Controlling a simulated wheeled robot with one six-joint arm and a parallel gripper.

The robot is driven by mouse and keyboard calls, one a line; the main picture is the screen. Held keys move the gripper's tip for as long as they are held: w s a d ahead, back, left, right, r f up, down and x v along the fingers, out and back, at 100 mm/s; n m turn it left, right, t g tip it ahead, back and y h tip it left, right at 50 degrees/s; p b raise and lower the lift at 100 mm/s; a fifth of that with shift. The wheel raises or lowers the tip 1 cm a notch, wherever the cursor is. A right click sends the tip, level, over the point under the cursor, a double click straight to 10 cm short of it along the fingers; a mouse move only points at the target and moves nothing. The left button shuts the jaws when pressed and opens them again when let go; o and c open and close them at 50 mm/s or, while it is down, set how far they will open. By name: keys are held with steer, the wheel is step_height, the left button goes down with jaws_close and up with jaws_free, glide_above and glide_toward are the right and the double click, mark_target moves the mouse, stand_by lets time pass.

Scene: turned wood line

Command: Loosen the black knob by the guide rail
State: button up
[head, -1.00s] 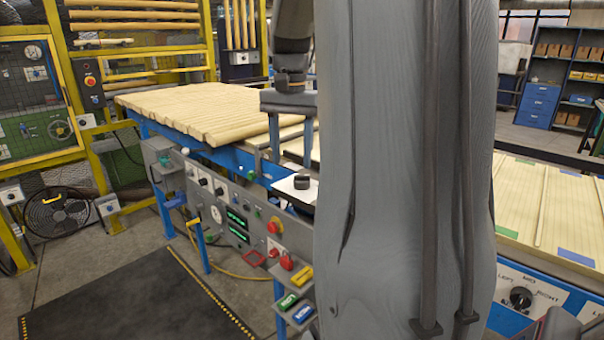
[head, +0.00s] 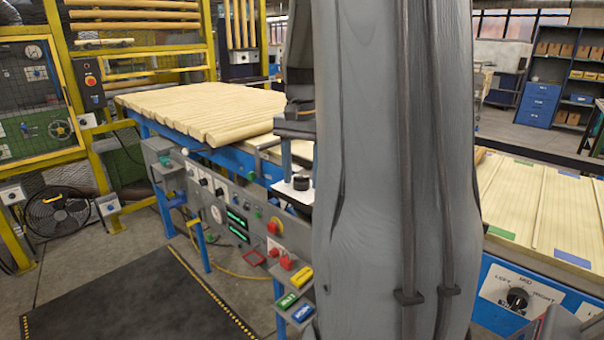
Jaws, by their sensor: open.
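The black knob (head: 302,183) sits on a white plate (head: 291,193) at the front edge of the blue-framed line, just left of my large grey arm. My gripper (head: 299,164) points down right above the knob. One finger shows on the left; the other side is mostly hidden by my arm. The gripper is open and nothing shows between its fingers. I cannot tell whether the fingertips reach down beside the knob. The guide rail cannot be made out clearly; a grey bracket (head: 262,152) stands left of the gripper.
Turned wood poles (head: 205,112) lie on the line at left. Below the knob is a control panel (head: 225,205) with a red button (head: 274,226) and coloured labels. Another knob marked left, mid, right (head: 517,298) is at lower right. A dark mat (head: 130,300) covers the floor.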

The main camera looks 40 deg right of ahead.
steer(key=c, duration=1)
steer(key=shift+c, duration=0.2)
steer(key=shift+r+p, duration=0.1)
steer(key=shift+p, duration=0.2)
steer(key=n+p, duration=0.3)
steer(key=n, duration=0.1)
steer(key=shift+r, duration=0.1)
steer(key=n+p, duration=0.4)
steer(key=n, duration=0.1)
steer(key=shift+p, duration=0.3)
steer(key=n+p, duration=0.2)
steer(key=n, duration=0.2)
steer(key=shift+w+a+n+p, duration=0.1)
steer(key=shift+n+p, duration=1.3)
steer(key=shift+n, duration=1)
